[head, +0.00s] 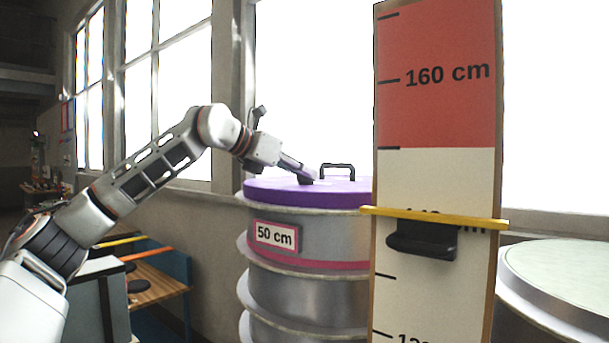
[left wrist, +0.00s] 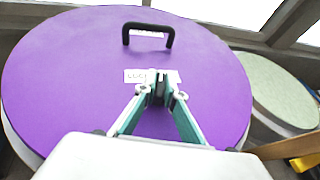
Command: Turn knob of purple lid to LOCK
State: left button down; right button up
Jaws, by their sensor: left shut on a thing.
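The purple lid (head: 340,194) lies on top of a metal drum with a "50 cm" label (head: 276,236). It fills much of the left wrist view (left wrist: 60,80), with a black handle (left wrist: 148,36) toward its far side. A white label (left wrist: 133,76) with partly covered lettering, seemingly "LOCK", is beside the fingertips. My left gripper (head: 308,178) reaches down to the lid from the left. Its fingers (left wrist: 160,92) are closed on the small knob near the lid's middle. The fingers hide most of the knob, so its direction cannot be told. My right gripper is not in view.
A tall height board (head: 435,180) with a yellow bar (head: 435,217) and black grip stands in front of the lid's right side. Another drum with a pale top (head: 565,272) is at right. A wooden table (head: 155,285) stands at lower left, and windows are behind.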

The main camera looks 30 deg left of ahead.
pick_arm(q)
jog(key=n+y, duration=0.1)
jog(key=n+y+b, duration=0.1)
jog(key=shift+d+f+t+y, duration=0.1)
jog(key=shift+d+t+y, duration=0.1)
jog(key=shift+t+y, duration=0.15)
jog(key=shift+n+y+b, duration=0.55)
jog(key=shift+n+y, duration=0.25)
jog(key=shift+y, duration=0.05)
jog(key=n+y, duration=0.3)
jog(key=y, duration=0.1)
jog(key=shift+d+n, duration=0.1)
jog(key=shift+n, duration=0.3)
jog(key=shift+n+g+y+b, duration=0.85)
jog(key=shift+n+g+y, duration=0.4)
jog(key=shift+n+y, duration=0.8)
jog(key=shift+y, duration=0.25)
jog(key=c, duration=2.1)
grip_release()
jog(key=shift+c, duration=0.2)
